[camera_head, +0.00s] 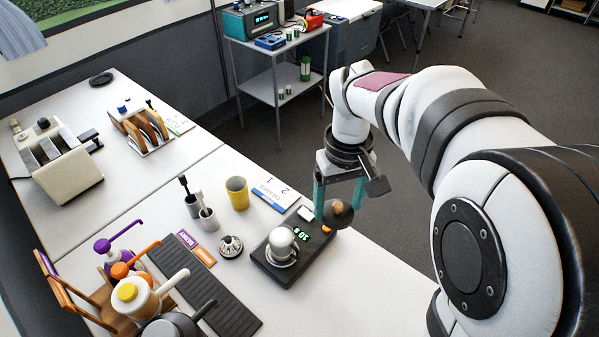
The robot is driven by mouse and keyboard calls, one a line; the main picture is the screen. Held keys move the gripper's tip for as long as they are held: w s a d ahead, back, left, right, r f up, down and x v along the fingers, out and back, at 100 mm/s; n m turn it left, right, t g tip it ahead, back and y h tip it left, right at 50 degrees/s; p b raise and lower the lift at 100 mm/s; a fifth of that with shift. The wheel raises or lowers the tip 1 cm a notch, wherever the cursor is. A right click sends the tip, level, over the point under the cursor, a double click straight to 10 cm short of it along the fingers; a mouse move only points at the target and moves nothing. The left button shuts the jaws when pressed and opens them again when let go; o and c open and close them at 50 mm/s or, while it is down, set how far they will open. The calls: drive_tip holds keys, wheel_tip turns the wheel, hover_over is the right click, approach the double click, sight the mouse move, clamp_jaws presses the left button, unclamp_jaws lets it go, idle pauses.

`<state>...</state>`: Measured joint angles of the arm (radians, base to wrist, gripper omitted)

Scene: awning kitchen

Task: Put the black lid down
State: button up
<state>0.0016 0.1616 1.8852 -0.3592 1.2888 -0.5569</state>
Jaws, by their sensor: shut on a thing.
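My gripper (338,208) is at the right edge of the counter, its two teal fingers pointing down. It is shut on the black lid (342,220), a dark round piece with a light brown knob between the fingers. The lid is tilted toward the camera and appears to be held above the counter's edge, just right of the black scale (263,262). The exact gap below the lid cannot be told.
A silver vessel (283,246) stands on the scale. A yellow cup (237,192), a small metal piece (230,247) and a dark ribbed mat (205,285) are to its left. A toaster (62,172) and a flat black disc (101,79) are farther back. Bare counter lies in front of the scale.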

drive_tip(key=w+a+f, duration=0.2)
drive_tip(key=w+f, duration=0.3)
drive_tip(key=w, duration=0.1)
hover_over(260, 221)
wheel_tip(260, 221, down, 13)
drive_tip(key=shift+s, duration=0.1)
drive_tip(key=shift+f, duration=2)
drive_tip(key=shift+f, duration=0.15)
